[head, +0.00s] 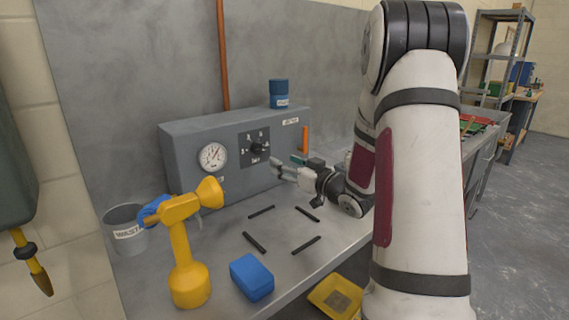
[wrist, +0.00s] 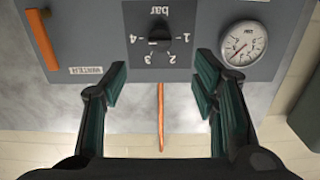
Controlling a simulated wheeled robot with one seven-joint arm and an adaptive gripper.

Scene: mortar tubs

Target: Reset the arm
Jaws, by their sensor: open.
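My arm comes in from the right in the head view. My gripper (head: 285,166) is in front of the grey control box (head: 180,150), below and to the right of its black knob (head: 257,148). In the wrist view the box appears upside down. There my gripper (wrist: 161,78) is open, its two green-padded fingers wide apart with nothing between them. The knob (wrist: 160,33) lies beyond the gap, apart from the fingers. The round pressure gauge (wrist: 243,43) is at the upper right there; in the head view it is left of the knob.
A yellow tool (head: 187,260) with a blue cloth and a blue block (head: 252,277) stand on the metal bench. Several black strips mark the bench between block and box. A grey bucket (head: 125,230) is at left. A blue canister (head: 278,94) stands on the box beside the copper pipe (head: 222,60).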

